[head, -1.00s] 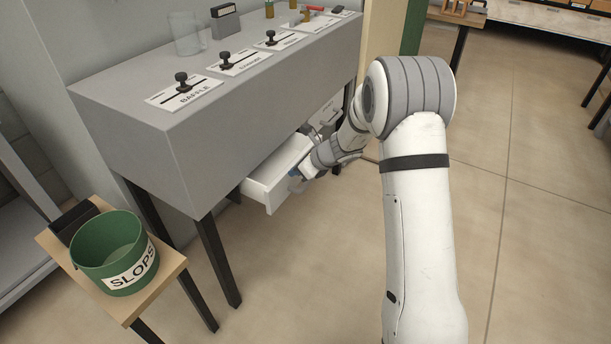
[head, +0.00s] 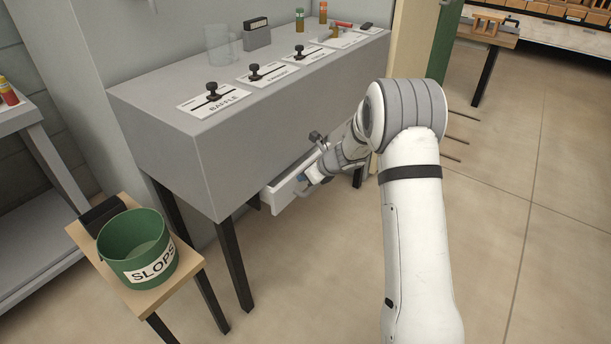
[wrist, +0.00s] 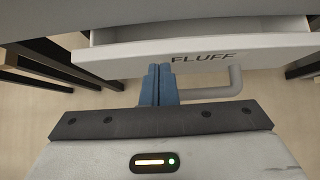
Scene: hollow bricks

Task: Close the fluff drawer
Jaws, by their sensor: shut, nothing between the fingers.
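The fluff drawer (head: 284,193) is a white drawer under the grey bench, and it stands partly open in the head view. In the wrist view the drawer front (wrist: 130,57) carries the word FLUFF, and a strip of its inside shows behind it. A grey bar handle (wrist: 228,88) sticks out from the front, to the right of my fingers. My gripper (wrist: 157,72) has its blue fingers shut together and empty, with the tips at the drawer front left of the lettering. I cannot tell whether they touch it. In the head view my gripper (head: 303,181) is partly hidden by my wrist.
The grey bench (head: 160,150) has slider controls on top, with a clear jug (head: 218,45) at the back. A green SLOPS bucket (head: 138,248) stands on a small wooden stool (head: 190,262) at the left. Dark bench legs (head: 232,265) flank the drawer area.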

